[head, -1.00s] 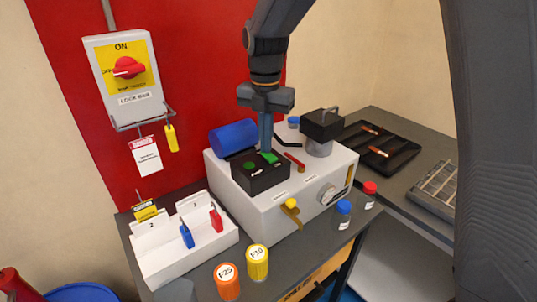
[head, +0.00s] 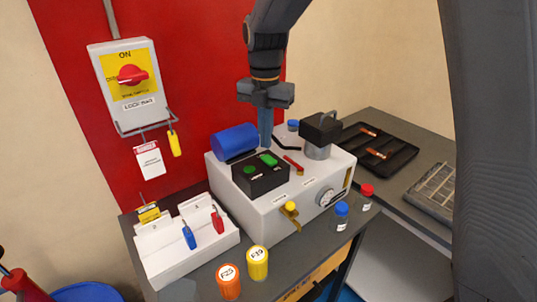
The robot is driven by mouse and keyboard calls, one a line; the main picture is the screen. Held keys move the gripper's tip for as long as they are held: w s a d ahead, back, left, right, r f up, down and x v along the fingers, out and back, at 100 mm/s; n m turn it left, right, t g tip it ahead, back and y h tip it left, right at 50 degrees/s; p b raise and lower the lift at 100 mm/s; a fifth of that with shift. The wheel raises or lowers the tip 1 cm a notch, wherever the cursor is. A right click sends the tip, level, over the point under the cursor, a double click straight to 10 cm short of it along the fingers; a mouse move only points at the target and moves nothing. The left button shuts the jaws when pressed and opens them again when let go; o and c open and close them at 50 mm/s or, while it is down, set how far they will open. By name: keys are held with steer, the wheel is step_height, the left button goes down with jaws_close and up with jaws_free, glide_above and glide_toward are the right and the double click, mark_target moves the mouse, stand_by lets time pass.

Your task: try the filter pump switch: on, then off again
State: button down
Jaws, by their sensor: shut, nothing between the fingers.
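The black switch box (head: 262,181) sits on top of the white machine. Its top face has a green rocker switch (head: 269,159) and a round green lamp (head: 250,169). I cannot tell for sure whether the lamp is lit. My gripper (head: 265,146) points straight down, shut and empty, with its fingertips at the far edge of the box, close to the rocker. Whether the tips touch the rocker cannot be made out.
A blue cylinder (head: 234,141) lies left of the gripper, and a black-topped pot (head: 320,134) stands to its right. A red-handled lever (head: 293,163) lies close by. The white tag rack (head: 165,262) and yellow (head: 257,263) and orange (head: 228,282) jars stand in front.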

mark_target(268, 157)
step_height(268, 157, up, 4)
steer(key=shift+f+p, duration=0.1)
steer(key=shift+p, duration=1.15)
steer(key=shift+s+d+f+m, duration=0.15)
steer(key=shift+d+f+m, duration=0.15)
steer(key=shift+m, duration=0.1)
steer(key=s+d+f+m+b, duration=0.3)
steer(key=s+d+f+m, duration=0.4)
steer(key=m, duration=0.8)
steer(key=s+d+f+m+t+b, duration=0.1)
steer(key=s+d+f+m+b, duration=0.2)
steer(key=s+d+f+m, duration=0.4)
steer(key=s+d+m, duration=0.1)
steer(key=s+m, duration=0.2)
steer(key=m, duration=0.5)
steer(key=shift+d+f, duration=0.2)
steer(key=shift+d, duration=0.2)
steer(key=shift+s, duration=0.15)
